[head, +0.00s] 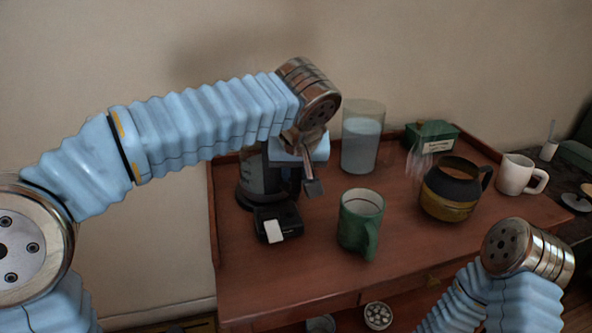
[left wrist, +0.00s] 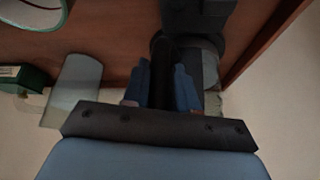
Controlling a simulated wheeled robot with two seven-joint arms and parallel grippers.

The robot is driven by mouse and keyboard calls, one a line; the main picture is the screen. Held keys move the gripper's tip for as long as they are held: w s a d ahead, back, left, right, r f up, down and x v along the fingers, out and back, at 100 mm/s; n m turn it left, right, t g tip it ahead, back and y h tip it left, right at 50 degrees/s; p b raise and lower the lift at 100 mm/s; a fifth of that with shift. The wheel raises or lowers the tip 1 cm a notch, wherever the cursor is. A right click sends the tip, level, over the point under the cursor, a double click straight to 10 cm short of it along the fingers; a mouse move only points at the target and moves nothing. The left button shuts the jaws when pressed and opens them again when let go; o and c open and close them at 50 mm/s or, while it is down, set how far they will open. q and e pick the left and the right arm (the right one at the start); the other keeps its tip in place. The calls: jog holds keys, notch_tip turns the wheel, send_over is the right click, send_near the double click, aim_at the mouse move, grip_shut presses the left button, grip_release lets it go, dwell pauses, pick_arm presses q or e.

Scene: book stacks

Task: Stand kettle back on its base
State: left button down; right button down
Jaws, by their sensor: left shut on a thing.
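The kettle (head: 256,177), with a clear-looking body and black parts, is upright at the back left of the wooden table. My arm hides its upper part. A black base part (head: 266,216) with a white piece shows at its foot; I cannot tell whether the kettle is fully seated. My left gripper (head: 308,180) is at the kettle's right side, shut on its dark handle. In the left wrist view, the blue fingers of my left gripper (left wrist: 160,82) are on either side of the dark handle, with the kettle (left wrist: 210,70) beyond. My right gripper is out of view.
A green mug (head: 358,228) stands in front, right of the kettle. A clear jar (head: 361,145), a green box (head: 432,136), a coffee pot (head: 450,193) and a white mug (head: 516,175) stand farther right. The table (head: 330,270) has a raised back and left edge.

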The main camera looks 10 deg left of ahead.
pick_arm(q)
jog(key=c, duration=0.9)
grip_release()
jog(key=p+v, duration=0.1)
jog(key=v, duration=1.1)
jog(key=shift+s+d, duration=0.1)
